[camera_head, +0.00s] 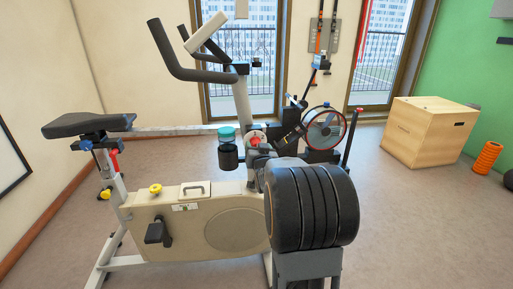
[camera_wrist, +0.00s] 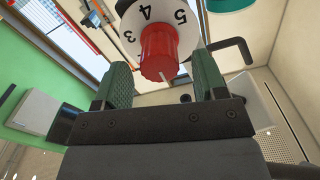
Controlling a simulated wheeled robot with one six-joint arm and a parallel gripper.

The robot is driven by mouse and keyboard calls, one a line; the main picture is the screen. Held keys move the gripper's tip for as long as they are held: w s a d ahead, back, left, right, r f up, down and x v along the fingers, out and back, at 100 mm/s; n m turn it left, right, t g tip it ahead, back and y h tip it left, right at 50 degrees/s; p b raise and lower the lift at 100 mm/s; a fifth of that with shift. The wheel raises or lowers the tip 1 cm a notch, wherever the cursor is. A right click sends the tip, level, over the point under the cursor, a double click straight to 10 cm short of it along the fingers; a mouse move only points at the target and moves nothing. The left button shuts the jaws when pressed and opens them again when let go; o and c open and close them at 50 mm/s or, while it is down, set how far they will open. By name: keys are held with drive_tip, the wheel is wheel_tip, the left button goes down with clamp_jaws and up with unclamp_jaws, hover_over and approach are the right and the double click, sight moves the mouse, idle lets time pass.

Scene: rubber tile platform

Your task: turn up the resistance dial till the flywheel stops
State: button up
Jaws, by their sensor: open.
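The resistance dial is a red knob (camera_wrist: 158,52) in front of a white numbered plate (camera_wrist: 181,38); the numerals 3, 4 and 5 show. In the head view the red knob (camera_head: 255,140) is small, at the middle of the bike below the handlebar post. My gripper (camera_wrist: 162,72) is open, with one green finger on each side of the knob in the picture. Contact cannot be told. A spoked wheel with a red and dark rim (camera_head: 326,128), which seems to be the flywheel, stands at the bike's front. Whether it turns cannot be told.
A teal-lidded bottle (camera_head: 228,148) hangs left of the dial. The handlebars (camera_head: 190,60) rise above it, and the saddle (camera_head: 88,124) is at far left. A wooden box (camera_head: 428,130) and an orange roller (camera_head: 487,158) stand at right.

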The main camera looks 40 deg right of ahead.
drive_tip(key=shift+x, duration=1.1)
drive_tip(key=c, duration=0.9)
